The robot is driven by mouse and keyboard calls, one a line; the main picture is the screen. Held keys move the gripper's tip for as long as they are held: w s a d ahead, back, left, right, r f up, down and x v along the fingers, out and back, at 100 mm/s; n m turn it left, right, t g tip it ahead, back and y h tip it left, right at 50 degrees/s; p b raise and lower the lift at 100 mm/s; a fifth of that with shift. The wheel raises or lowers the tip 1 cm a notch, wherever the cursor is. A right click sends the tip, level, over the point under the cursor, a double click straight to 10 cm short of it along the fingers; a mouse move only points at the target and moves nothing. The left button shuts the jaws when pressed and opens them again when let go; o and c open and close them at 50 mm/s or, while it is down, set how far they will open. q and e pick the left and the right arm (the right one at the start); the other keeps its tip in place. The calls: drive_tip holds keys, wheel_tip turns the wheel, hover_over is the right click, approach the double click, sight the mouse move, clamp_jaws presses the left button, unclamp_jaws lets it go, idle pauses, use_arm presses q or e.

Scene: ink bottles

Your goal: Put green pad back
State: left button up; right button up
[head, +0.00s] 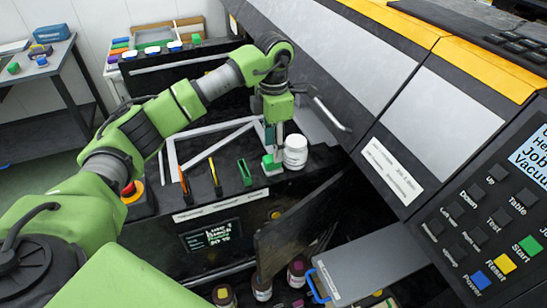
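A green pad (271,163) with a pale underside is at the tips of my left gripper (274,147), at the right end of the black ledge on the machine's front. The gripper points down, with its fingers right above or around the pad's top. The view is too small to tell whether the fingers are closed on the pad, or whether the pad touches the ledge. My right gripper is not in view.
A white jar (295,151) stands close to the right of the pad. A green upright piece (245,172) and two slim tools stand to its left. An open flap (295,225) and bottles (262,287) are below. The printer's sloping cover (330,50) rises at right.

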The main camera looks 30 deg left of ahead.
use_arm(q)
wheel_tip(320, 180, up, 7)
drive_tip(key=b, duration=0.1)
drive_tip(key=shift+r, duration=0.2)
idle(0.5)
